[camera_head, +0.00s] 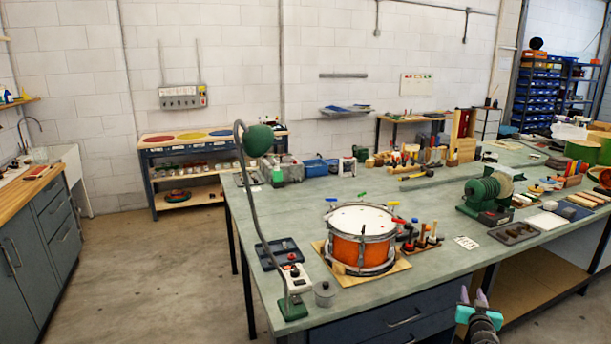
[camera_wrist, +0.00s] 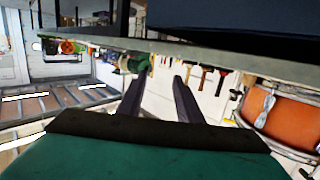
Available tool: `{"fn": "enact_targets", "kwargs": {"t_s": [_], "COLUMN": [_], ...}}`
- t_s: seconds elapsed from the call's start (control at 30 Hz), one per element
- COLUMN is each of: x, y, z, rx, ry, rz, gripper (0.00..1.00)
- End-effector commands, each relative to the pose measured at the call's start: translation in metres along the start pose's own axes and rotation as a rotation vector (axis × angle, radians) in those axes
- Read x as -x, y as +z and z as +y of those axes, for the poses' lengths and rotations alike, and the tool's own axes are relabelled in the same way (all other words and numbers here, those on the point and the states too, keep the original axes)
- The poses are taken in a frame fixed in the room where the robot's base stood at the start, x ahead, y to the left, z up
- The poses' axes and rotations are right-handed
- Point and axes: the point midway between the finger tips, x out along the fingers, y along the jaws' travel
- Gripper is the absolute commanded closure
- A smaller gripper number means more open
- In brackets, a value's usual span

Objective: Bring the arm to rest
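My gripper (camera_head: 472,297) shows at the bottom right of the head view, in front of the bench's near edge, with its fingers pointing up. In the wrist view its two dark fingers (camera_wrist: 159,80) stand apart with nothing between them, so it is open and empty. My arm below it is mostly cut off by the lower picture edge. The orange drum (camera_head: 361,250) stands on a wooden board on the green bench top (camera_head: 330,200), to the left of the gripper and apart from it. The drum also shows at the right of the wrist view (camera_wrist: 283,118).
A green lamp (camera_head: 259,140) on a bent stem rises at the bench's left front. A green machine (camera_head: 487,190), a dark tray (camera_head: 514,233) and small tools stand on the bench near the gripper's side. Drawers (camera_head: 390,320) lie under the bench. The floor at left is clear.

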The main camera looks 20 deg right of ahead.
Motion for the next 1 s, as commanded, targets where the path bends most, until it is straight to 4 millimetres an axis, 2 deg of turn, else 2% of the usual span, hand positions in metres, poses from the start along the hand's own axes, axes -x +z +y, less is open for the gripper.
{"fn": "enact_targets", "kwargs": {"t_s": [0.03,0.27,0.47,0.77,1.0], "x": [0.001,0.011,0.036,0.102,0.179], "y": [0.014,0.084,0.148,0.246,0.318], "z": [-0.018,-0.081,-0.135,-0.212,-0.265], "rx": [0.000,0.017,0.050,0.136,0.236], "ry": [0.005,0.048,0.067,0.053,0.010], "rz": [-0.028,-0.185,-0.346,-0.624,-0.867], "gripper": [0.68,0.68,0.68,0.68,0.68]}}
